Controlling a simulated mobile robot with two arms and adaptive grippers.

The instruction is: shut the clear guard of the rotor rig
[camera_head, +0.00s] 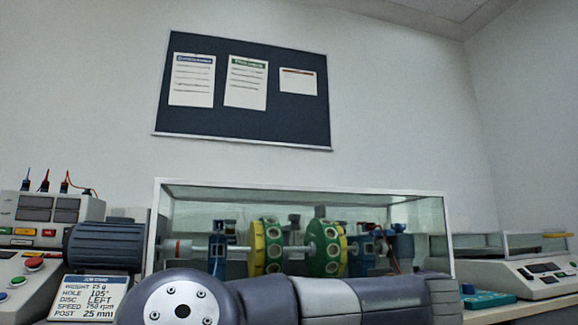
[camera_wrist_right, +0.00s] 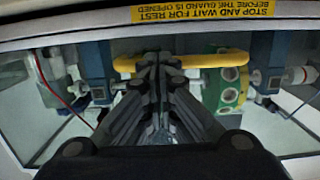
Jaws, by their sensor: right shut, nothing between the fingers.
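The clear guard with its pale frame (camera_head: 300,187) stands around the rotor rig in the head view; its lower edge is hidden behind my arm. In the right wrist view the guard's frame (camera_wrist_right: 60,32) crosses the top, with a yellow handle (camera_wrist_right: 218,58) below it. The rotor (camera_head: 328,247) has yellow and green discs on a shaft between blue supports; a green disc also shows in the wrist view (camera_wrist_right: 228,85). My right gripper (camera_wrist_right: 158,65) is shut and empty, its fingertips overlapping the handle's middle. I cannot tell whether they touch it. My left gripper is out of view.
A control console (camera_head: 45,225) with a red button stands at the left, beside a dark motor (camera_head: 103,246) and a job card (camera_head: 85,298). A scale with a clear cover (camera_head: 530,270) stands at the right. A yellow warning label (camera_wrist_right: 205,13) is on the guard.

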